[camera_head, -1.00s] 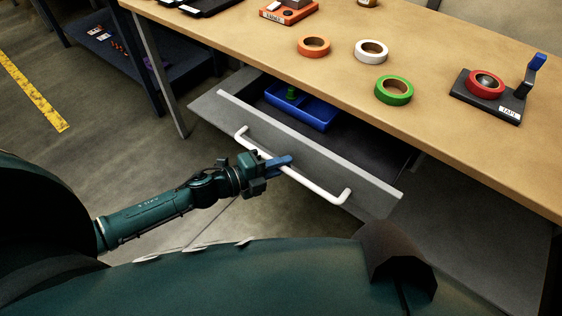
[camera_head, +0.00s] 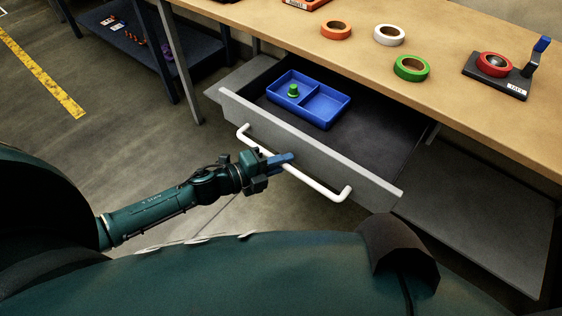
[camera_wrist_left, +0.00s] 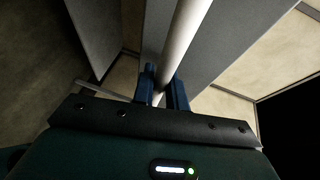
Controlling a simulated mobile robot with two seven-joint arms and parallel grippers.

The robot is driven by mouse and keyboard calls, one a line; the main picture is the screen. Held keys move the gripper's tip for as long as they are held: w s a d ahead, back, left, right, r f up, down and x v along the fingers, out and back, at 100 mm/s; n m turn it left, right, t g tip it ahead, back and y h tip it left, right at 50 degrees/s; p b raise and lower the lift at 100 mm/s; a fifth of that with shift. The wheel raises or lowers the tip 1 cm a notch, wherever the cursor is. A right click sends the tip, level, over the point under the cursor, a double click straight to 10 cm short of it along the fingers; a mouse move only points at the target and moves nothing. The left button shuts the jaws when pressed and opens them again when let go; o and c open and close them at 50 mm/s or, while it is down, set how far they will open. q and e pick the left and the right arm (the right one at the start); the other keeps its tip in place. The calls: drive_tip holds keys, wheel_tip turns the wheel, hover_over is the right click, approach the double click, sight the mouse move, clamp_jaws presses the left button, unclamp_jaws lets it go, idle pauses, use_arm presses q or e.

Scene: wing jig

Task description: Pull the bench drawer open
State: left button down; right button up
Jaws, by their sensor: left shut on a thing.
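The grey bench drawer (camera_head: 384,149) stands well out from under the wooden bench top in the head view. Its white bar handle (camera_head: 318,184) runs along the drawer front. My left gripper (camera_head: 282,160) is shut on the handle near its middle. In the left wrist view the blue fingers (camera_wrist_left: 164,92) sit on either side of the white handle bar (camera_wrist_left: 184,32). A blue two-part tray (camera_head: 326,106) lies in the drawer, with a green piece (camera_head: 293,91) in its left compartment. My right gripper is not in view.
The bench top (camera_head: 450,95) carries an orange tape roll (camera_head: 336,30), a white roll (camera_head: 389,35), a green roll (camera_head: 411,68) and a tape stand (camera_head: 497,76) with a red roll. A dark shelf (camera_head: 135,45) stands at the left. Floor is clear left of the drawer.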

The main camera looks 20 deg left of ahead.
use_arm(q)
drive_tip(key=c, duration=1.4)
unclamp_jaws()
drive_tip(key=shift+s, duration=0.1)
drive_tip(key=v, duration=1.3)
drive_tip(key=shift+r, duration=0.15)
